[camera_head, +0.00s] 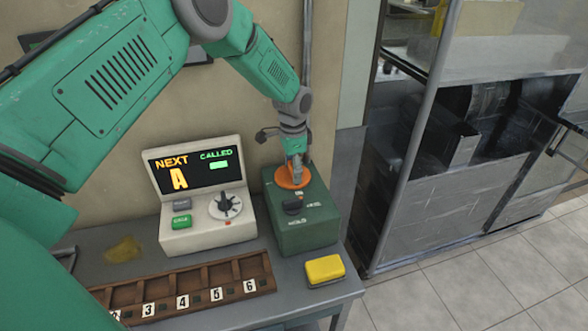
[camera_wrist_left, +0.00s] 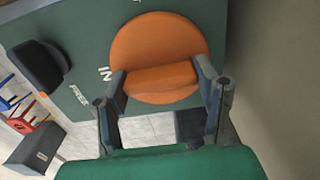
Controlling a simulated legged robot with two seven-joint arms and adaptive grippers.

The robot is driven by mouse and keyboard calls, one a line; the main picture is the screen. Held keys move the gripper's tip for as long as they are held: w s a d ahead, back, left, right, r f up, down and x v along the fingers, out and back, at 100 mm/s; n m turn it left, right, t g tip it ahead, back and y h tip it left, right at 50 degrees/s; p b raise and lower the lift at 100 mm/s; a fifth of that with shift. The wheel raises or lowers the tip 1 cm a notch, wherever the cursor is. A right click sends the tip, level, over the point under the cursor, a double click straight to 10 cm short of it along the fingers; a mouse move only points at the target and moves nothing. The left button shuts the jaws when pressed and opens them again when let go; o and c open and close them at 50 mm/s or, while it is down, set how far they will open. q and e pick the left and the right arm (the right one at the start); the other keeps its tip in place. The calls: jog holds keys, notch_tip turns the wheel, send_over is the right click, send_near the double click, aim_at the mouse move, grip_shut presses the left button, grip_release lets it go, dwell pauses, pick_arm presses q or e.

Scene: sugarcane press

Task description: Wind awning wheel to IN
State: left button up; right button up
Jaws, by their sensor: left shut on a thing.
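The orange awning wheel (camera_head: 282,183) lies on top of the green box (camera_head: 306,234). In the left wrist view, the wheel (camera_wrist_left: 148,36) is a round disc with a raised bar (camera_wrist_left: 160,78) across it. My left gripper (camera_head: 294,174) comes down on the wheel from above, and in the left wrist view its fingers (camera_wrist_left: 162,84) are shut on both ends of the bar. A white IN label (camera_wrist_left: 105,73) is on the green top beside the wheel. A FREE label (camera_wrist_left: 79,95) is near the black knob (camera_wrist_left: 40,64). My right gripper is not in view.
A white console (camera_head: 208,233) with a screen, buttons and a dial stands left of the green box. A numbered wooden tray (camera_head: 200,270) and a yellow block (camera_head: 325,269) lie in front on the grey table (camera_head: 338,291). The wall is close behind.

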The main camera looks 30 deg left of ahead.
pick_arm(q)
jog(key=shift+w+a+r, duration=0.1)
jog(key=shift+w+r, duration=0.05)
jog(key=shift+w, duration=0.05)
dwell(0.3)
jog(key=o, duration=1.2)
jog(key=shift+s, duration=0.1)
notch_tip(320, 180, up, 12)
jog(key=shift+a+f, duration=0.1)
jog(key=shift+f, duration=0.05)
